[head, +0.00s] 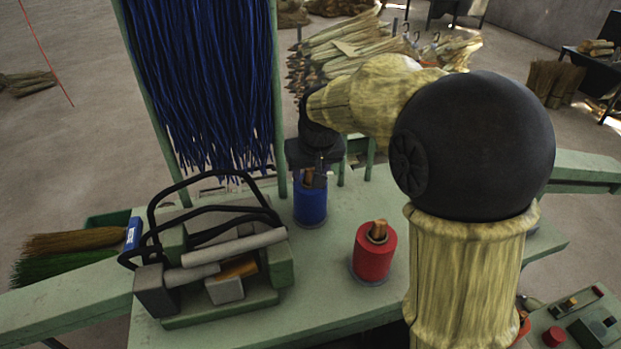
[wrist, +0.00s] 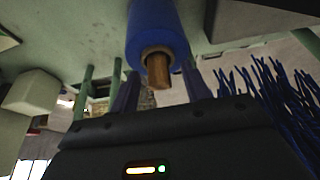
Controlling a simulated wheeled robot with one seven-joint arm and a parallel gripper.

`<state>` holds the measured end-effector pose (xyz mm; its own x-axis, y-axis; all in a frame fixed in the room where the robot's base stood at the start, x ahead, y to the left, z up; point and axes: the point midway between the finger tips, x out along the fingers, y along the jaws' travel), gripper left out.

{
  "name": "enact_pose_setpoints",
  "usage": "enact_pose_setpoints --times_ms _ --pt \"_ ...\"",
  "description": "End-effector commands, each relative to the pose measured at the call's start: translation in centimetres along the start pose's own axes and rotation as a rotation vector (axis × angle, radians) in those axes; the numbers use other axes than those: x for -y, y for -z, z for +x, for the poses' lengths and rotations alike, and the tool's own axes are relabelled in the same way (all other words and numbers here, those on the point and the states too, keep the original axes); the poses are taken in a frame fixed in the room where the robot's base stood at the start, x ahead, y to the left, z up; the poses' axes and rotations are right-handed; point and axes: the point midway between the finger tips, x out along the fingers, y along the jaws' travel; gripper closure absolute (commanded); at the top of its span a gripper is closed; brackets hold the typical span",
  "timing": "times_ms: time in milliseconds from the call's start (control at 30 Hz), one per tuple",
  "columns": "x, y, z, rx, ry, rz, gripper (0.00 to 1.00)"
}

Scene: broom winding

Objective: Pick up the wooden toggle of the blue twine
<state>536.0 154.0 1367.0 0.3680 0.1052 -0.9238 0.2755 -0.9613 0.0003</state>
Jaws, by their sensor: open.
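The blue twine spool (head: 310,206) stands upright on the green bench, below my gripper (head: 314,172). Its wooden toggle (head: 308,177) sticks up from the top of the spool, partly hidden by my gripper in the head view. In the wrist view the toggle (wrist: 158,72) points toward my gripper (wrist: 160,88) from the middle of the blue spool (wrist: 158,28). My gripper is open, with one dark finger on each side of the toggle. I see gaps between the fingers and the toggle.
A red twine spool (head: 374,252) with its own wooden toggle stands to the right on the bench (head: 240,335). A green caddy (head: 285,265) with black handles stands to the left. Blue strands (head: 205,80) hang in a green frame behind. A button panel (head: 575,325) is at lower right.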

Motion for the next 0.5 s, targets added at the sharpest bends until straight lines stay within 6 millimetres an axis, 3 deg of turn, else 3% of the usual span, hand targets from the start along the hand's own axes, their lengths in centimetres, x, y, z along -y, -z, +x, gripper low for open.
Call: enact_pose_setpoints --times_ms 167,400,500 --pt "0.01 0.01 -0.02 0.0 0.0 0.0 0.55" --pt "0.02 0.01 -0.03 0.0 0.0 0.0 1.0" --pt "0.02 0.02 -0.04 0.0 0.0 0.0 1.0"
